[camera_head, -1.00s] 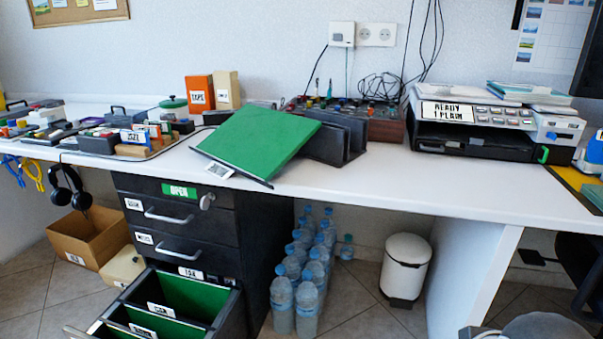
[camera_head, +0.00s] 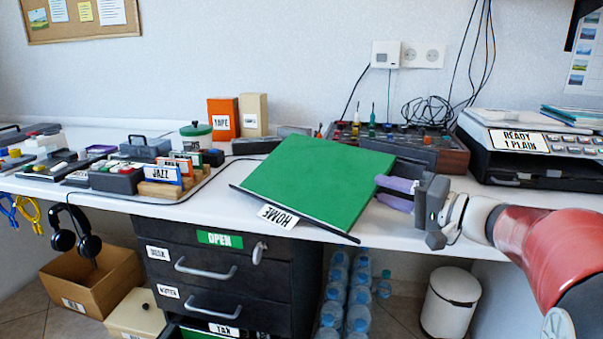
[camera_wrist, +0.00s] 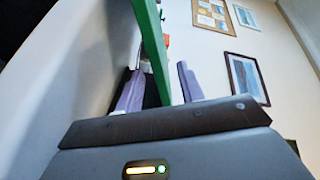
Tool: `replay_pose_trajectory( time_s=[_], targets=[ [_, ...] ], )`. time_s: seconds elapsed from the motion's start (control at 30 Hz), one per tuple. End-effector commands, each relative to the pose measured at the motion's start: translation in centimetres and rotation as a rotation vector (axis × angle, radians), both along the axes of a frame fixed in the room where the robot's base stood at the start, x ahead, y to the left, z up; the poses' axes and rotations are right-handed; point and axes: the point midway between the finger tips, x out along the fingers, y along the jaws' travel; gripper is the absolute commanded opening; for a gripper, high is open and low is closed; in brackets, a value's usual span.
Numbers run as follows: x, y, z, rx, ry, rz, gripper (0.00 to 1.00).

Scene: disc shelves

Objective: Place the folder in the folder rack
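In the wrist view the folder (camera_wrist: 152,50) runs edge-on between the spread fingers (camera_wrist: 158,88), with a clear gap to the right finger. The gripper is open and not clamped on it.
A device box with knobs (camera_head: 440,153) and loose cables stands behind the rack. A printer (camera_head: 530,150) is at the right. Cassette boxes (camera_head: 165,178) and an orange box (camera_head: 223,118) stand to the left. The drawer cabinet (camera_head: 220,275) is below.

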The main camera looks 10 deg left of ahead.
Motion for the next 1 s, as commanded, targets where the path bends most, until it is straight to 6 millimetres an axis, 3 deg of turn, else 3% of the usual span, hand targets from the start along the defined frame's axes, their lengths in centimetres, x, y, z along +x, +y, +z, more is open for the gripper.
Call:
replay_pose_trajectory(
  time_s=[0.6,0.87,1.0],
  targets=[
    [4.3,6.1,0.0,0.003,-0.003,-0.001,0.38],
    [4.5,6.4,0.0,0.003,-0.003,-0.002,0.38],
    [4.4,6.4,0.0,0.003,-0.003,-0.001,0.24]
  ],
)
